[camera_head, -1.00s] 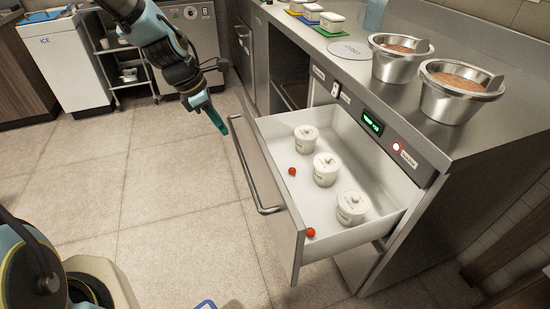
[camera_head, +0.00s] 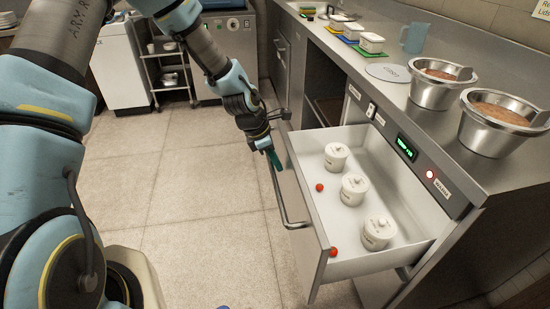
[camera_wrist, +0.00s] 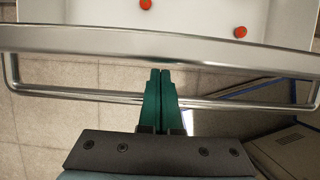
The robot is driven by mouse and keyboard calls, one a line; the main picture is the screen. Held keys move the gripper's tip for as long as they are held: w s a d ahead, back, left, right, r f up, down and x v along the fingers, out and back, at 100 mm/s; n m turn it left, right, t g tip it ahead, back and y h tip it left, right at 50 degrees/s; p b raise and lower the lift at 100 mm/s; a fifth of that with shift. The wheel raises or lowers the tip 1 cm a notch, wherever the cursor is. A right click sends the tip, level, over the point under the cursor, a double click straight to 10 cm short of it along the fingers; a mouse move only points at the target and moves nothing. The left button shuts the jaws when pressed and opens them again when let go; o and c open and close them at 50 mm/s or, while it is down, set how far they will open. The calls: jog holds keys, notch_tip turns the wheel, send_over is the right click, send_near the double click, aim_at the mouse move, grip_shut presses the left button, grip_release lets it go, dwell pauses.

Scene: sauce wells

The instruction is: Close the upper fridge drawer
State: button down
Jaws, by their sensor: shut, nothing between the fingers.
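The upper fridge drawer (camera_head: 318,228) stands pulled out from the steel counter, with a white inside. It holds several white lidded pots, one of them nearest the front corner (camera_head: 377,232), and two red balls, one near the drawer's front (camera_head: 320,187). A bar handle (camera_head: 285,206) runs along its steel front. My gripper (camera_head: 277,170) is at the far end of the drawer front, on its outer side. In the wrist view its green fingers (camera_wrist: 160,85) are together and empty, over the handle bar (camera_wrist: 105,96) and close to the front panel's top edge (camera_wrist: 120,40). Whether they touch is unclear.
Two steel tubs of brown food, the nearer one (camera_head: 498,122), stand on the counter above the drawer. A round disc (camera_head: 388,73), small white containers and a blue jug (camera_head: 414,38) are farther back. The tiled floor (camera_head: 205,215) in front is clear.

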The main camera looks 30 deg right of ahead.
jog(key=s+d, duration=0.4)
jog(key=d, duration=0.7)
jog(key=s+d, duration=0.5)
jog(key=d, duration=0.7)
